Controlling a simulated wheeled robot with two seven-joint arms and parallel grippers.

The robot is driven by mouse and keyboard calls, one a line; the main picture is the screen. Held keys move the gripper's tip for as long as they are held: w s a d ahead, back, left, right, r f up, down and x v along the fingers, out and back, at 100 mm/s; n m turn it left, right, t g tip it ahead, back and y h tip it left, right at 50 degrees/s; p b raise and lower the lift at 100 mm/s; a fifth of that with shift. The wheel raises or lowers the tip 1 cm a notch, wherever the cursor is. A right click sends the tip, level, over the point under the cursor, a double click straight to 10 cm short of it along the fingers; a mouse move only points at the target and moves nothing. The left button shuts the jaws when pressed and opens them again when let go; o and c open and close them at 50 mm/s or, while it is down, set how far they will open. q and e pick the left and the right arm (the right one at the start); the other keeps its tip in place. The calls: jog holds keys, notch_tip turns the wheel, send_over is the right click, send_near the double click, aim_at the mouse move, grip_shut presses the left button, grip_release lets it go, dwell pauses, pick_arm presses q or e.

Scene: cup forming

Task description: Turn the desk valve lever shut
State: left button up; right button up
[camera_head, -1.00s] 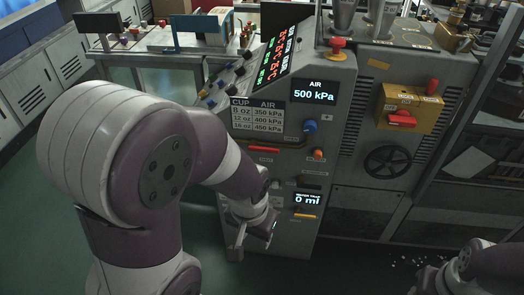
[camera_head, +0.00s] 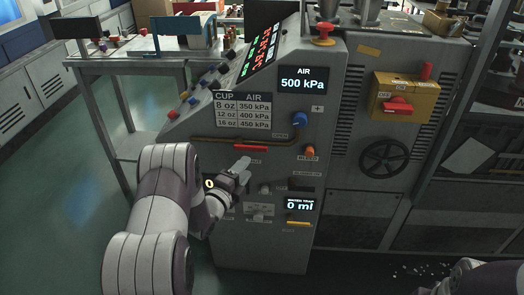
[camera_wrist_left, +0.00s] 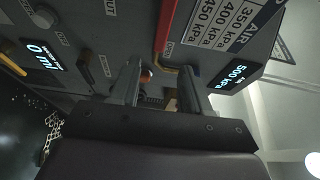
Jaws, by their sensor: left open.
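The red lever (camera_head: 251,148) lies roughly level on the front of the grey console, just under a brass pipe (camera_head: 225,140). In the left wrist view the red lever (camera_wrist_left: 165,28) shows as a long red bar beyond the fingers, with the yellowish pipe end near it. My left gripper (camera_head: 240,168) is just below the lever in the head view, pointing up toward the panel. Its two fingers are apart in the left wrist view (camera_wrist_left: 156,88), with no object held between them. I cannot tell whether a finger touches the panel. Only part of my right arm shows at the bottom right.
A blue knob (camera_head: 300,118) and an orange bleed knob (camera_head: 309,152) stick out right of the lever. The air display (camera_head: 303,80) reads 500 kPa. A yellow box with a red handle (camera_head: 397,107) and a black handwheel (camera_head: 385,159) are further right. Floor is open at left.

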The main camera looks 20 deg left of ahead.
aim_at(261, 150)
pick_arm(q)
jog(key=w, duration=0.3)
jog(key=w+d, duration=0.1)
jog(key=w, duration=0.7)
jog(key=shift+w+d, duration=0.1)
jog(key=shift+d, duration=0.1)
jog(key=shift+c, duration=0.3)
grip_shut()
